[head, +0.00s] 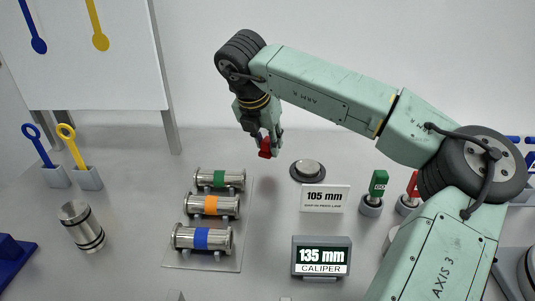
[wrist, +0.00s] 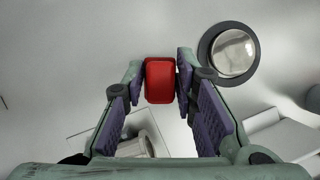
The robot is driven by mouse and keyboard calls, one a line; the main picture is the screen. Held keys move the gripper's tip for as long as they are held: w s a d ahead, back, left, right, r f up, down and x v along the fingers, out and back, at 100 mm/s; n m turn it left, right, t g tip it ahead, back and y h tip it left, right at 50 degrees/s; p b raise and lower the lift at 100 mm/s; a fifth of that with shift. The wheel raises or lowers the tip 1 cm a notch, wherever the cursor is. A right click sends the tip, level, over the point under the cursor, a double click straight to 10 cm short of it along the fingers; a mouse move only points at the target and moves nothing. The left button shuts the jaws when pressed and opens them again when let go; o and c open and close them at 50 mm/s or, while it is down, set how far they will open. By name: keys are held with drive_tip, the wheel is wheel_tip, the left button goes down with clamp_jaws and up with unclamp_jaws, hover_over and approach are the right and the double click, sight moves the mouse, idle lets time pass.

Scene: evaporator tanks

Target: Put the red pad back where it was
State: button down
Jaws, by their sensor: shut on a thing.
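The red pad (head: 265,148) is a small red block held between the fingertips of my gripper (head: 264,138), up above the grey table in the head view. In the wrist view the red pad (wrist: 160,80) sits between the two purple-lined fingers of my gripper (wrist: 161,82), which are shut on it. It is clear of the table, with nothing touching it from below that I can see. Which spot it came from cannot be told from these frames.
A round silver button (head: 307,169) on a dark base lies right of my gripper. Left below is a plate (head: 243,225) with three banded cylinders. A 105 mm sign (head: 325,198), a caliper display (head: 321,256) and green (head: 378,184) and red (head: 413,187) handled pieces stand to the right.

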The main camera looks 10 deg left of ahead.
sight(266, 151)
wheel_tip(266, 151, down, 4)
drive_tip(key=shift+r+p, duration=0.15)
drive_tip(key=shift+p, duration=0.4)
drive_tip(key=shift+f, duration=0.2)
drive_tip(key=shift+f+b, duration=0.2)
drive_tip(key=shift+b, duration=0.15)
drive_tip(key=c, duration=1.3)
unclamp_jaws()
drive_tip(key=shift+r, duration=0.2)
drive_tip(key=shift+s+r+p, duration=0.1)
drive_tip(key=shift+r+p, duration=0.2)
drive_tip(key=shift+p, duration=0.1)
drive_tip(key=p+v, duration=0.2)
drive_tip(key=v, duration=0.9)
drive_tip(key=shift+s+r, duration=0.15)
drive_tip(key=shift+s, duration=0.05)
drive_tip(key=shift+a, duration=0.1)
